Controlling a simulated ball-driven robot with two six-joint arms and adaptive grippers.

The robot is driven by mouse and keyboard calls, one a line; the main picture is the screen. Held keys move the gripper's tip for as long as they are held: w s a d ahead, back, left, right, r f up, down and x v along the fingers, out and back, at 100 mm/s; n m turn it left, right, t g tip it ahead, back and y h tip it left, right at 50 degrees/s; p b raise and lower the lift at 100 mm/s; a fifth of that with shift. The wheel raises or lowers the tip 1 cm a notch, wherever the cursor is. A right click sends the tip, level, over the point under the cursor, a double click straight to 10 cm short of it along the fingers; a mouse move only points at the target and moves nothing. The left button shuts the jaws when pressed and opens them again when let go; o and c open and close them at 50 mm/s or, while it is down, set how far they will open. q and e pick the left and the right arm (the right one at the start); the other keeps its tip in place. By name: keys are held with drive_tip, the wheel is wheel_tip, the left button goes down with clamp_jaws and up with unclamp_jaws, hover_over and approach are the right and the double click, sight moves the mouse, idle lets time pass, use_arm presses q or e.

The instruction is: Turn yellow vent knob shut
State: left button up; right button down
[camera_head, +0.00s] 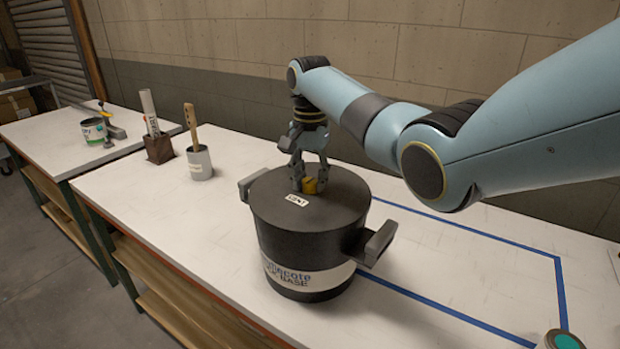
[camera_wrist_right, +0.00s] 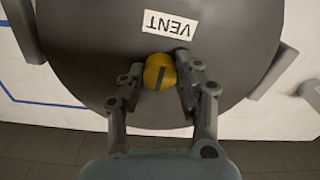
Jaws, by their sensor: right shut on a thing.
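The yellow vent knob (camera_head: 310,185) sits on the lid of a large dark pot (camera_head: 305,225) with two side handles. In the right wrist view the knob (camera_wrist_right: 159,72) is round with a dark slot across its face, below a white VENT label (camera_wrist_right: 169,25). My right gripper (camera_head: 309,184) points straight down at the lid, its fingers on either side of the knob. It is shut on the knob. The gripper hides part of the knob in the head view. My left gripper is not in view.
The pot stands on a white table (camera_head: 440,255) with a blue tape outline (camera_head: 470,235) to its right. A grey cup (camera_head: 200,163) with a wooden-handled tool and a brown holder (camera_head: 158,148) stand to the left. A teal-topped object (camera_head: 567,340) is at the lower right.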

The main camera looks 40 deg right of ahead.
sight(310, 180)
drive_tip(key=c, duration=0.9)
unclamp_jaws()
drive_tip(key=shift+c, duration=0.2)
drive_tip(key=shift+r, duration=0.1)
wheel_tip(310, 180, up, 12)
